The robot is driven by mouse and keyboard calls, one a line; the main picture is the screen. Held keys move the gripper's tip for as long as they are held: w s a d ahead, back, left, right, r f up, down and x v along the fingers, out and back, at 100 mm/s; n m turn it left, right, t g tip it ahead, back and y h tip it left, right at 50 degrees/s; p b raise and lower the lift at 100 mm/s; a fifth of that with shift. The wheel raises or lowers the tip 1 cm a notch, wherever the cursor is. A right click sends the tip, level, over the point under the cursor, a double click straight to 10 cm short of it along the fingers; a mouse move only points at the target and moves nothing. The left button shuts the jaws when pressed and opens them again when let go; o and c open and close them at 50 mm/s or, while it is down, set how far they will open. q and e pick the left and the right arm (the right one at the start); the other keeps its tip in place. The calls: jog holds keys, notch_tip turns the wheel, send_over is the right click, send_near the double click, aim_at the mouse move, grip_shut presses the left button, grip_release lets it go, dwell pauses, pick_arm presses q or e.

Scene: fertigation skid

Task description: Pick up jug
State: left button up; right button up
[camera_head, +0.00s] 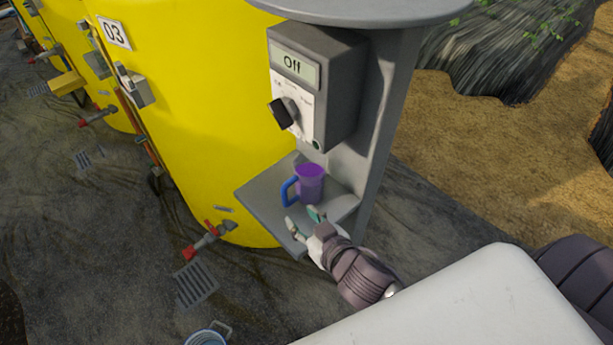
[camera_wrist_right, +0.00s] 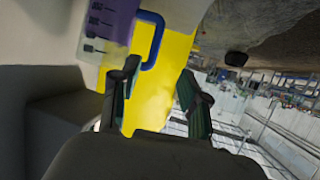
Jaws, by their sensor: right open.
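The jug (camera_head: 311,186) is a small clear vessel with purple contents and a blue handle on its left side. It stands upright on a small grey shelf (camera_head: 262,201) under a grey control box. My right gripper (camera_head: 304,220) is open and empty, just in front of the jug, near the shelf's front edge. In the right wrist view the jug (camera_wrist_right: 106,28) shows at the top left with dark level marks, and its blue handle (camera_wrist_right: 153,40) lies beyond the open fingers (camera_wrist_right: 160,92). The fingers look apart from the handle. My left gripper does not show.
The grey control box (camera_head: 315,85) with a dark knob and a display reading "Off" hangs above the shelf. A yellow tank (camera_head: 200,100) stands behind and left. A red-handled tap (camera_head: 207,238) juts out low on the tank. A bucket (camera_head: 208,337) shows at the bottom edge.

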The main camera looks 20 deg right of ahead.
aim_at(286, 197)
jog(key=x, duration=0.5)
jog(key=shift+w, duration=0.1)
jog(key=shift+w+f, duration=0.2)
jog(key=shift+w, duration=0.15)
jog(key=shift+w+f, duration=0.1)
jog(key=shift+w, duration=0.4)
jog(key=x, duration=0.4)
jog(key=shift+w+d+p, duration=0.25)
jog(key=shift+p, duration=0.05)
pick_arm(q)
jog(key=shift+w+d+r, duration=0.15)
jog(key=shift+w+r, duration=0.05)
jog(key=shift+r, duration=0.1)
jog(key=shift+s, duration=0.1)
pick_arm(e)
grip_shut()
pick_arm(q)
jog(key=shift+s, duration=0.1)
